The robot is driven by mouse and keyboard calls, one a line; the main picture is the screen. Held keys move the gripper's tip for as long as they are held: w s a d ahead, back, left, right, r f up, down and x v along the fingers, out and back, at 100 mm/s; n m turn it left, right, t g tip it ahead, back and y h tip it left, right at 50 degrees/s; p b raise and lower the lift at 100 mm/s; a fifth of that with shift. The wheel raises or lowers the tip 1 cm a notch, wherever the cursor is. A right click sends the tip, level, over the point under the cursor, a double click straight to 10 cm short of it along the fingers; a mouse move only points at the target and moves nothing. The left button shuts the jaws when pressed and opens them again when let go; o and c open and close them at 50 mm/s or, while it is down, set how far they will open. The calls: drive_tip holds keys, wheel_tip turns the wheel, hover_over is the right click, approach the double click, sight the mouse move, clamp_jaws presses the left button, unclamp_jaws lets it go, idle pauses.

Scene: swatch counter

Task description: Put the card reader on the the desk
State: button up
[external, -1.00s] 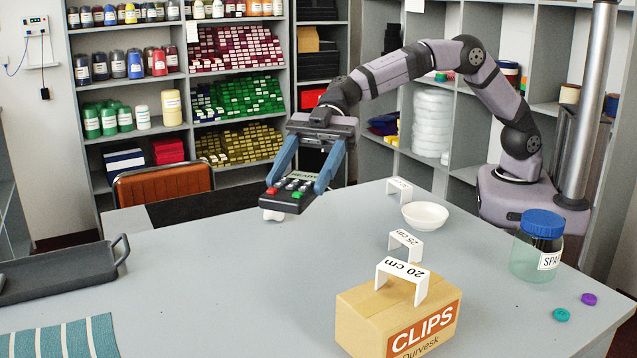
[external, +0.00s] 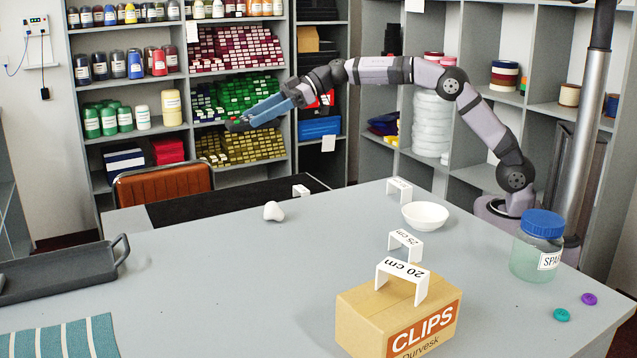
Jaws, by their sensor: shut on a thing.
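My gripper (external: 250,117) has long blue fingers and reaches out to the left, high in the air. It is shut on the card reader (external: 238,126), a small dark device with coloured keys, now seen nearly edge-on and partly hidden by the fingers. Behind them in the picture are shelves of green and yellow boxes. Beyond the grey counter (external: 230,285) is a lower dark surface (external: 235,207), which may be the desk, with an orange-brown chair (external: 163,188) at its left. The card reader touches neither surface.
A small white knob-like object (external: 273,211) stands near the counter's far edge. A white bowl (external: 425,215), a jar (external: 538,245), white distance markers and a CLIPS box (external: 398,315) stand to the right. A dark tray (external: 60,274) lies left. The counter's middle is clear.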

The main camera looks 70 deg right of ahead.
drive_tip(key=w+d+m+t+h+b, duration=0.1)
drive_tip(key=d+m+t+h+b, duration=0.15)
drive_tip(key=d, duration=1.25)
drive_tip(key=shift+m+h, duration=0.25)
drive_tip(key=shift+h, duration=0.1)
drive_tip(key=shift+w+a+f+b, duration=0.1)
drive_tip(key=shift+f+b, duration=0.4)
drive_tip(key=shift+f, duration=7.25)
drive_tip(key=shift+w+a+f+b, duration=0.1)
drive_tip(key=shift+f+b, duration=0.4)
drive_tip(key=shift+f, duration=7.25)
drive_tip(key=shift+f, duration=0.15)
drive_tip(key=o, duration=1.2)
drive_tip(key=shift+f, duration=0.1)
drive_tip(key=shift+o, duration=0.2)
drive_tip(key=shift+s+d+r, duration=0.25)
drive_tip(key=shift+s+r, duration=0.1)
drive_tip(key=shift+s, duration=0.05)
drive_tip(key=v, duration=1.1)
drive_tip(key=shift+d+r, duration=0.1)
drive_tip(key=shift+r, duration=0.05)
